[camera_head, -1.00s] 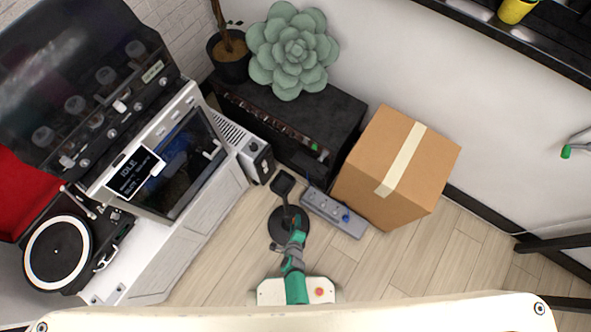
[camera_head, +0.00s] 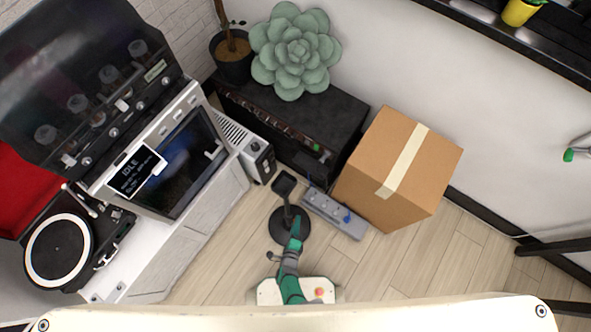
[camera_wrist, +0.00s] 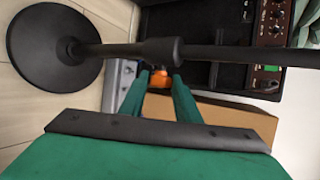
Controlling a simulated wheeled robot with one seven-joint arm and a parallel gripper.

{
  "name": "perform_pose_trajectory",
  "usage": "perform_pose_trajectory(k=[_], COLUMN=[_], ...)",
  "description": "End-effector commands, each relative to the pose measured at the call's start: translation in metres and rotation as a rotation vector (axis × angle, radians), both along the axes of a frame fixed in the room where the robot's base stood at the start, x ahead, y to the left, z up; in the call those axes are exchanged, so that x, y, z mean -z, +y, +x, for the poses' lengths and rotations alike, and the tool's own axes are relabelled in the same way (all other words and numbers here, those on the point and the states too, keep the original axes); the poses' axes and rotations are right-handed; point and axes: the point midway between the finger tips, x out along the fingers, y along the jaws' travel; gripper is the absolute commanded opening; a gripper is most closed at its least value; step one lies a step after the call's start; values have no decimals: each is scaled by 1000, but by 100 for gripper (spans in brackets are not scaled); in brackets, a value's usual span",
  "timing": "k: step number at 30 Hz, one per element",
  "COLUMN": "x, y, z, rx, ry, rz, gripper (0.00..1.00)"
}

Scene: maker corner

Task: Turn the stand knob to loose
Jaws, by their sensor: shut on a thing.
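The black stand has a round base (camera_wrist: 50,48) and a pole with a thicker collar (camera_wrist: 160,50), lying across the wrist view. In the head view the stand (camera_head: 285,187) is on the floor near the middle. An orange knob (camera_wrist: 158,80) sits beside the collar. My gripper (camera_wrist: 156,77) has its two green fingers on either side of the knob, shut on it. In the head view my gripper (camera_head: 296,236) reaches the stand, but the knob is hidden there. I cannot read any marking for loose or tight.
A grey pedalboard (camera_head: 325,208) lies right of the stand. A cardboard box (camera_head: 385,155) stands beyond it. A black amplifier (camera_head: 340,105) is behind, with a succulent (camera_head: 297,50) on top. A white cabinet (camera_head: 200,215) is at left.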

Motion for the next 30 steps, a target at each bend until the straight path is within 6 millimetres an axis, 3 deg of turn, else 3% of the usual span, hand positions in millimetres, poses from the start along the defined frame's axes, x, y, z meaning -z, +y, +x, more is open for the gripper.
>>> perform_pose_trajectory(k=[29, 30], x=[1, 1], y=[0, 0], z=[1, 1], rx=[4, 4], ry=[-45, -45], rz=[-30, -30], gripper=[7, 37])
